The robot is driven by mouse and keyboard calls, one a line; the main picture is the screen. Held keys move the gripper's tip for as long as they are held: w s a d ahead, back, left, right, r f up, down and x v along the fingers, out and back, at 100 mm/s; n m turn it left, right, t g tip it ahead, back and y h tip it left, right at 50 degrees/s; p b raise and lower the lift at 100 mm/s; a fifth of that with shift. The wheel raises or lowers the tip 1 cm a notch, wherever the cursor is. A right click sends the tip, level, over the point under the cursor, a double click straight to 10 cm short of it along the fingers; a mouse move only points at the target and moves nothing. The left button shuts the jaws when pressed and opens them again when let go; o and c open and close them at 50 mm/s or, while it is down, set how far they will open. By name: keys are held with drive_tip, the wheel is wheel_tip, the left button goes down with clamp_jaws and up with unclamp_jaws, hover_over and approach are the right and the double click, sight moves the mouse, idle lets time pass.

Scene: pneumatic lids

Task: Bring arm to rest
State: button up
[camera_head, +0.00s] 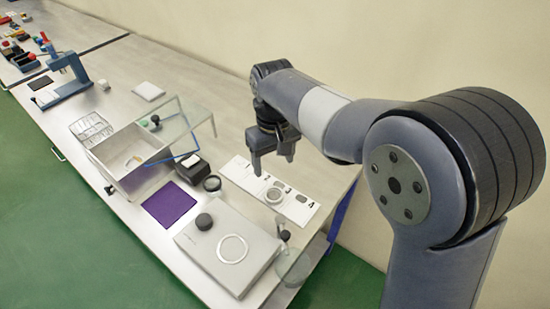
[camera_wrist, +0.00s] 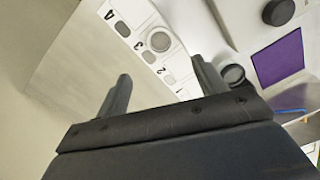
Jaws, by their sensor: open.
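My gripper (camera_head: 273,165) hangs at the end of my arm above the back edge of the table, over the white numbered strip (camera_head: 237,170). Its two fingers are apart with nothing between them. In the wrist view my gripper (camera_wrist: 162,72) also shows spread, empty fingers, with the strip (camera_wrist: 127,12) beyond them. A round light disc (camera_head: 273,195) lies on the strip, near dark oval marks. My arm is stretched out from the right side of the head view, bent over the table.
A box with a tilted clear lid (camera_head: 185,122) stands left of the strip. A blue press (camera_head: 68,76) stands farther left. Green floor is open in front.

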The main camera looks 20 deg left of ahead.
sight(274, 196)
drive_tip(key=shift+f, duration=0.1)
wheel_tip(274, 196, down, 12)
drive_tip(key=shift+r+p, duration=0.1)
drive_tip(key=shift+p, duration=0.45)
drive_tip(key=shift+r+b, duration=0.3)
drive_tip(key=shift+r, duration=1.35)
drive_tip(key=shift+f, duration=0.1)
